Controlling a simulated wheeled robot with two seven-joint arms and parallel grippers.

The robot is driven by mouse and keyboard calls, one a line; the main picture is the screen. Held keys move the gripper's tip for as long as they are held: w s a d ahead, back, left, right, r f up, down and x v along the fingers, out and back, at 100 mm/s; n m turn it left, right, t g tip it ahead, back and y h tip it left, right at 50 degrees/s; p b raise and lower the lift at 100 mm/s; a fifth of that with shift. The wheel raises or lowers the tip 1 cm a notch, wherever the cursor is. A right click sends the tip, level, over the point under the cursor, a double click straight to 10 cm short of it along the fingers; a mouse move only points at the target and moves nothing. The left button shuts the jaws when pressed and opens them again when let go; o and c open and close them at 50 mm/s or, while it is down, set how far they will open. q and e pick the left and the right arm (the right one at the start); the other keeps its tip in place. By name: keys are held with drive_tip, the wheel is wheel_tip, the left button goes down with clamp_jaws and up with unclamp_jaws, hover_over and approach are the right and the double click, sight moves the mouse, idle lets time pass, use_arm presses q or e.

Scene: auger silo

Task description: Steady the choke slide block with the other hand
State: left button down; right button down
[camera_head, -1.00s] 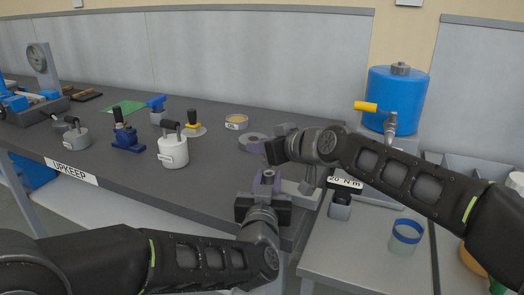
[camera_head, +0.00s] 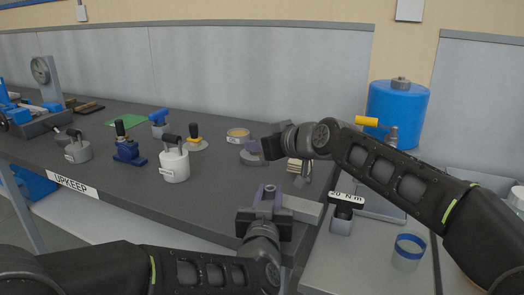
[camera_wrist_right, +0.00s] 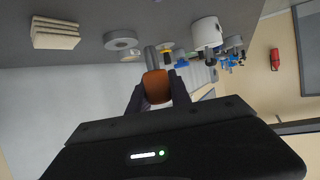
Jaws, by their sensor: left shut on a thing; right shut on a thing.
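A light grey block (camera_head: 304,208), which looks like the choke slide block, lies at the front right corner of the dark bench. My left gripper (camera_head: 264,196) is shut at its left end, and its jaws hide that part. My right gripper (camera_head: 264,147) is above the bench, beyond the block and apart from it. In the right wrist view, the right gripper (camera_wrist_right: 158,92) is shut on an orange-brown piece (camera_wrist_right: 156,84) with a grey metal shaft. In the head view this piece is hidden or too small to make out.
A grey ring (camera_head: 249,156) and a stack of beige pads (camera_head: 297,168) lie near the right gripper. A white pot (camera_head: 174,166) and several small tools stand left on the bench. A blue tank (camera_head: 398,108) and a blue-rimmed jar (camera_head: 407,252) are at the right.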

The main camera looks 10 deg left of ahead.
use_arm(q)
drive_tip(key=shift+f, duration=0.4)
use_arm(e)
drive_tip(key=shift+w+a+r, duration=0.4)
drive_tip(key=shift+w+r, duration=0.05)
drive_tip(key=shift+w, duration=0.35)
drive_tip(key=shift+w+a+r, duration=0.35)
drive_tip(key=shift+w+r, duration=0.05)
drive_tip(key=shift+w, duration=0.35)
drive_tip(key=shift+w+a+r, duration=0.4)
drive_tip(key=shift+w+r, duration=0.05)
drive_tip(key=shift+w, duration=0.35)
use_arm(q)
drive_tip(key=c, duration=1.3)
unclamp_jaws()
drive_tip(key=shift+o, duration=1.1)
drive_tip(key=shift+r, duration=0.1)
drive_tip(key=shift+r, duration=0.15)
drive_tip(key=s, duration=1.2)
drive_tip(key=shift+a, duration=0.15)
